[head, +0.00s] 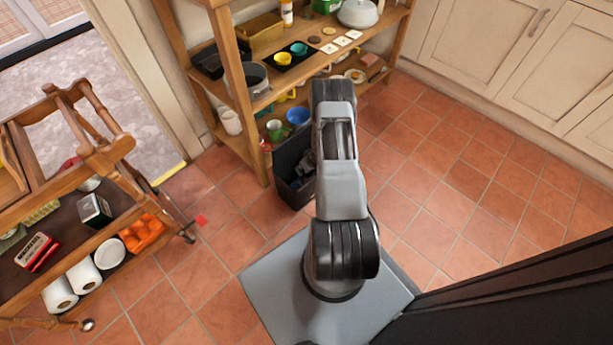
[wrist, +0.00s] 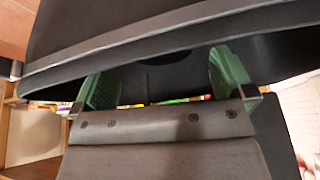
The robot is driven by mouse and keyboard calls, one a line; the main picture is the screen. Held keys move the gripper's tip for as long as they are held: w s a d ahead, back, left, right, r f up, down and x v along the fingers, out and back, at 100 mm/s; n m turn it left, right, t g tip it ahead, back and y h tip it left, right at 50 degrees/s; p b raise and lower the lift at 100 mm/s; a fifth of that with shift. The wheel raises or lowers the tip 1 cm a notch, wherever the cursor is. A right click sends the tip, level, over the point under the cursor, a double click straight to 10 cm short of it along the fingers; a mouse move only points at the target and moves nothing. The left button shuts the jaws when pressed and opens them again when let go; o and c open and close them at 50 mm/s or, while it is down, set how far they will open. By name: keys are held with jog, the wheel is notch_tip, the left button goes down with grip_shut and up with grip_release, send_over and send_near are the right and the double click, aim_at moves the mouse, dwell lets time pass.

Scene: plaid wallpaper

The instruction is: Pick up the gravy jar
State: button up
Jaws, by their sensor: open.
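I cannot make out for certain which thing is the gravy jar. A small white and yellow jar or bottle (head: 287,13) stands on the top shelf of the wooden rack in the head view, too small to read. My gripper (wrist: 165,85) shows in the wrist view with its two green fingertips wide apart and nothing between them. A large dark surface fills the view beyond the fingers. In the head view my arm hides the gripper.
The wooden rack (head: 258,104) holds cups, pans and plates on several levels. A dark bin (head: 292,178) stands at its foot. A wooden cart (head: 105,238) with tins and white rolls is at left. Tiled floor (head: 470,180) is clear at right, before cream cabinets (head: 500,45).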

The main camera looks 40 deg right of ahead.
jog(key=shift+b+x, duration=1.15)
jog(key=shift+x, duration=1.25)
jog(key=c, duration=1.4)
jog(key=shift+r, duration=0.15)
